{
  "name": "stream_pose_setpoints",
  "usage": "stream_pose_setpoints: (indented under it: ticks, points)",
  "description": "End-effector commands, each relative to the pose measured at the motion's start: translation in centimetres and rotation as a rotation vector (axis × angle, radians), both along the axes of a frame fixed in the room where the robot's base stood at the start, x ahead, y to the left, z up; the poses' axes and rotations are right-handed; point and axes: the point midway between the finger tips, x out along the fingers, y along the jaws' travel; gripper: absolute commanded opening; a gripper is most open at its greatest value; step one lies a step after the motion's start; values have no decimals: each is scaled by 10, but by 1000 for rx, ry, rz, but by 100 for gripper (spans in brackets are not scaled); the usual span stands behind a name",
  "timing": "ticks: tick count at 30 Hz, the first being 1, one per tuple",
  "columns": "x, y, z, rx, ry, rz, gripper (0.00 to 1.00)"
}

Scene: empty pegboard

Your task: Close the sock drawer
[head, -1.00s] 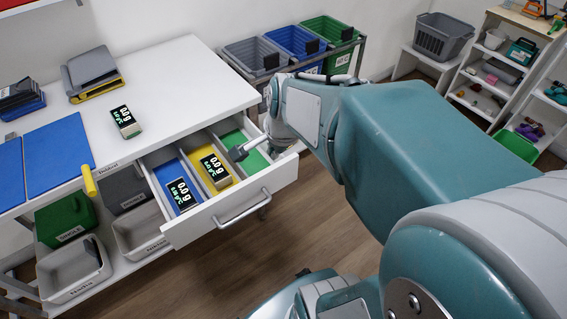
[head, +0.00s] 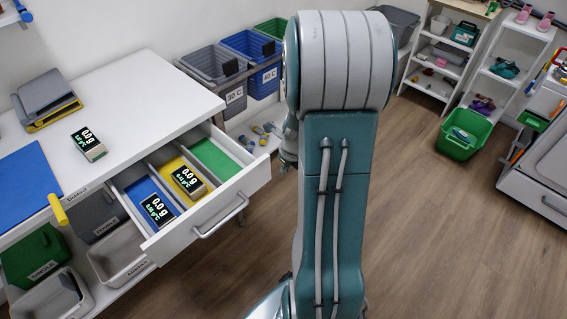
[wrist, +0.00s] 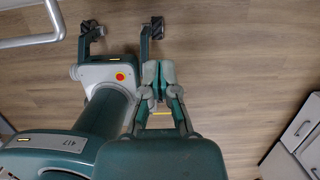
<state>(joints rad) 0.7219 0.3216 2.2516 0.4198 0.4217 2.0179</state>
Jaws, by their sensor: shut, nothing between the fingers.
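The white drawer (head: 176,241) under the worktop stands pulled out in the head view. It has a bar handle on its front and blue, yellow and green compartments inside. A small digital device (head: 158,209) lies in the blue compartment and another (head: 187,181) in the yellow one; the green compartment (head: 216,158) looks empty. A metal bar handle (wrist: 32,42), which looks like the drawer's, shows at the wrist view's upper left. My gripper (wrist: 158,72) is shut and empty, apart from the handle, over the floor. My arm hides it in the head view.
Shelves and a green tub (head: 462,135) are at the right. Wooden floor (head: 430,230) is open there.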

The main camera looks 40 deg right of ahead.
Motion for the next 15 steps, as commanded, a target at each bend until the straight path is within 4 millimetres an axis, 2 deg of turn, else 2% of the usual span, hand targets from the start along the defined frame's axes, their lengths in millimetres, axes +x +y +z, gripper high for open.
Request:
stream_pose_setpoints:
  ticks: [1, 10, 12, 15]
  points:
    - [2, 2, -10, 3, 4, 2, 0]
    - [14, 3, -57, 0, 4, 3, 0]
    - [30, 2, -53, -4, -2, 8, 0]
    - [42, 3, -54, -2, -1, 7, 0]
